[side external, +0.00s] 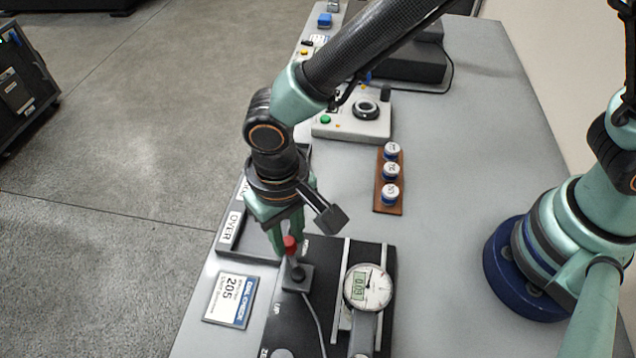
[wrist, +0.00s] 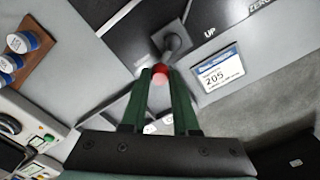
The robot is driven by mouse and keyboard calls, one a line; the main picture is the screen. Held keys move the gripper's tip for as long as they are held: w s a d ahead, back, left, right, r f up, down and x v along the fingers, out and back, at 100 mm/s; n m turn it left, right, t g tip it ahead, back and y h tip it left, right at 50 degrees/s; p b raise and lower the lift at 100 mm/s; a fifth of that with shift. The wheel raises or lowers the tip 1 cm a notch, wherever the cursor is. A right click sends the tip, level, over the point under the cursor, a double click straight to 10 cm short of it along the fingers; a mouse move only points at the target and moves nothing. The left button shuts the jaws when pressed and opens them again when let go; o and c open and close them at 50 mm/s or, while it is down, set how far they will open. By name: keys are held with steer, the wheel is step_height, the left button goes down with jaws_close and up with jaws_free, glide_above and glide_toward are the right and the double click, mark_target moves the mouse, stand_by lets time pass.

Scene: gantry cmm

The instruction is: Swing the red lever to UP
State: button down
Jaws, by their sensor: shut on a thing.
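The red lever has a red knob (side external: 290,243) on a short dark stem, rising from a small dark block (side external: 297,279) on a black plate. In the wrist view the red knob (wrist: 160,73) sits between my fingertips, and the stem runs up and right to its pivot. The lever leans away from the white UP mark (wrist: 209,33). My gripper (side external: 287,247) comes down from above and is shut on the red knob; it also shows in the wrist view (wrist: 161,80). The fingers partly hide the knob's sides.
A dial gauge (side external: 368,288) stands right of the lever on the black plate. A card reading 205 (side external: 231,300) lies to the left. An OVER tray (side external: 231,228) is behind it. A wooden rack with several blue-and-white capped pieces (side external: 391,178) and a control box (side external: 352,125) stand farther back.

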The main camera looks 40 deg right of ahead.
steer(key=n, duration=0.1)
steer(key=a+n, duration=0.1)
steer(key=n, duration=0.1)
steer(key=shift+w+a, duration=0.1)
steer(key=n, duration=0.2)
steer(key=a+n, duration=0.1)
steer(key=shift+a+n, duration=0.15)
steer(key=shift+n, duration=0.25)
steer(key=n, duration=0.2)
steer(key=s+a+n, duration=0.1)
steer(key=n, duration=0.2)
steer(key=shift+s+a+n, duration=0.15)
steer(key=shift+a+n, duration=0.15)
steer(key=n, duration=0.1)
steer(key=s+n, duration=0.1)
steer(key=n, duration=0.1)
steer(key=shift+a+n, duration=0.3)
steer(key=shift+a, duration=0.05)
steer(key=n, duration=0.1)
steer(key=s+n, duration=0.1)
steer(key=shift+a+n, duration=0.15)
steer(key=shift+n, duration=0.25)
steer(key=n, duration=0.1)
steer(key=s+n, duration=0.1)
steer(key=n, duration=0.1)
steer(key=shift+s, duration=0.1)
steer(key=shift+s+n, duration=0.25)
steer(key=shift+n, duration=0.55)
steer(key=shift+s+n, duration=0.2)
steer(key=shift+n, duration=0.6)
